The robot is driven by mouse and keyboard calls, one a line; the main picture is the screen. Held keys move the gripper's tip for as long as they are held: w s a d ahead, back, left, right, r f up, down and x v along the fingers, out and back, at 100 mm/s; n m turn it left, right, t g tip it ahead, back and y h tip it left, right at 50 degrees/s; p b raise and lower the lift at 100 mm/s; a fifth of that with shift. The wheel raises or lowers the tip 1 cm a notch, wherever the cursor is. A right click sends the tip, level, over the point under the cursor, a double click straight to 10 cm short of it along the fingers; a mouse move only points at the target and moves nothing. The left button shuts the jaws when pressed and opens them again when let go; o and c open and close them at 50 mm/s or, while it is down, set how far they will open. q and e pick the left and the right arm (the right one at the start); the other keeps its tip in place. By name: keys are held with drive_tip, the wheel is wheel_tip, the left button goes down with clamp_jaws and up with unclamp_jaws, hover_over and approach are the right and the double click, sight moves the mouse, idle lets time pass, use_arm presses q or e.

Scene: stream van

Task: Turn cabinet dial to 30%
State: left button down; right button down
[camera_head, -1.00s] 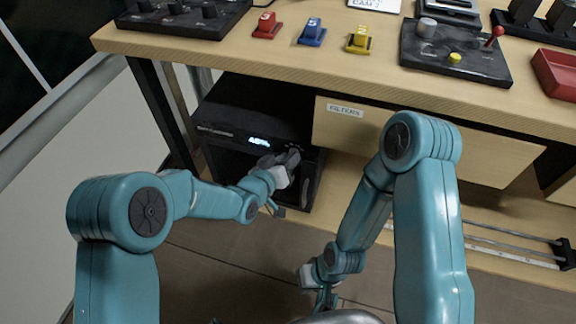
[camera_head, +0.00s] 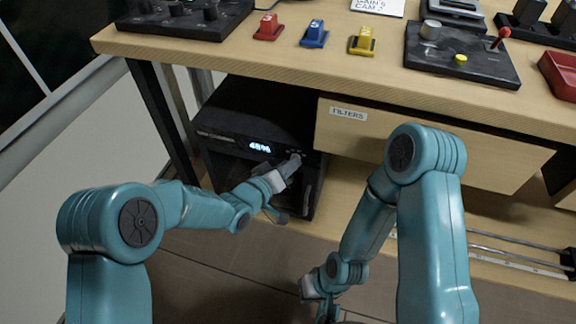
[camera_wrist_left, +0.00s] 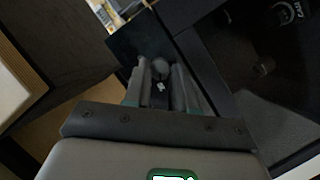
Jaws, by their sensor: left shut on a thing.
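The black cabinet (camera_head: 245,98) stands under the desk at the left. Its lit display (camera_head: 260,146) reads about 48%, though the digits are small. My left gripper (camera_head: 293,163) is at the cabinet's upper front, just right of the display. In the left wrist view the left gripper (camera_wrist_left: 161,80) has its two fingers on either side of a round grey dial (camera_wrist_left: 160,67), shut on it. In the head view the dial is mostly hidden by the gripper. My right gripper (camera_head: 318,292) hangs low over the floor, away from the cabinet; its jaws are unclear.
A wooden drawer front labelled FILTERS (camera_head: 420,140) is right of the cabinet. The desk top (camera_head: 330,70) above holds red, blue and yellow switches (camera_head: 314,34) and a black control panel (camera_head: 460,58). A desk leg (camera_head: 160,115) stands left of the cabinet.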

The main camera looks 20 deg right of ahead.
use_arm(q)
drive_tip(key=c, duration=0.9)
unclamp_jaws()
drive_tip(key=p+v, duration=0.3)
drive_tip(key=v, duration=1.3)
drive_tip(key=shift+s+a, duration=0.1)
drive_tip(key=shift+a, duration=0.05)
drive_tip(key=s+a+f+n+g+y, duration=0.25)
drive_tip(key=s+a+f+y, duration=0.2)
drive_tip(key=a+f, duration=0.35)
drive_tip(key=s+a+f+n+g+y, duration=0.25)
drive_tip(key=s+a+f, duration=0.25)
drive_tip(key=f, duration=0.5)
drive_tip(key=s+a+f+m+g+y, duration=0.1)
drive_tip(key=s+f+m+g, duration=0.2)
drive_tip(key=s, duration=0.6)
drive_tip(key=shift+n+g, duration=0.4)
drive_tip(key=shift+n, duration=0.2)
drive_tip(key=r+p, duration=2.6)
drive_tip(key=shift+w+a, duration=0.2)
drive_tip(key=shift+a, duration=0.05)
